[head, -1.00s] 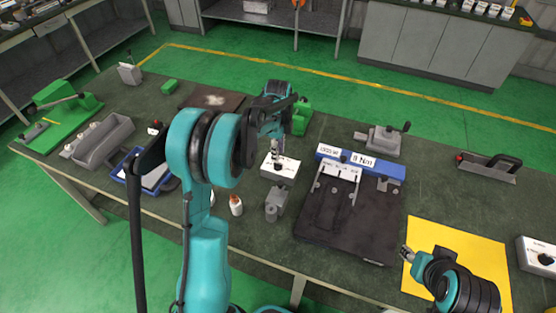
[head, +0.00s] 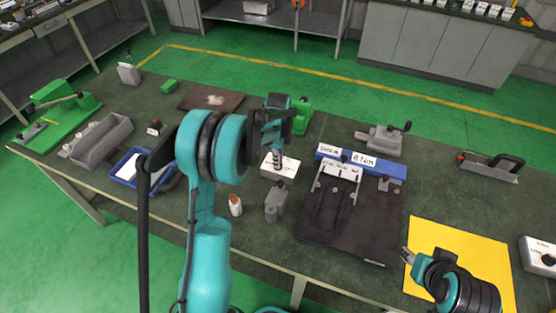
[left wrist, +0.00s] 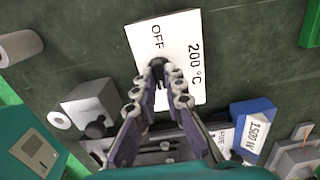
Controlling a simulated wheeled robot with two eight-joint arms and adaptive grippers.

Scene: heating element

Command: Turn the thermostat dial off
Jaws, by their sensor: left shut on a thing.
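The thermostat is a white box (head: 287,168) near the middle of the bench in the head view. In the left wrist view the white box (left wrist: 185,42) shows the marks OFF and 200 °C. Its small dark dial (left wrist: 157,64) sits between the fingertips of my left gripper (left wrist: 160,80), mostly hidden by them. My left gripper (head: 276,165) comes down from above, shut on the dial. Which way the dial points is hidden. My right gripper (head: 406,256) is over the yellow mat's left edge, too small to tell its opening.
A grey block (head: 276,205) and a small bottle (head: 235,205) stand in front of the thermostat. A dark plate fixture (head: 325,235) with a blue labelled block (head: 390,172) is to the right. A yellow mat (head: 480,240) lies at the front right. A blue tray (head: 122,180) is to the left.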

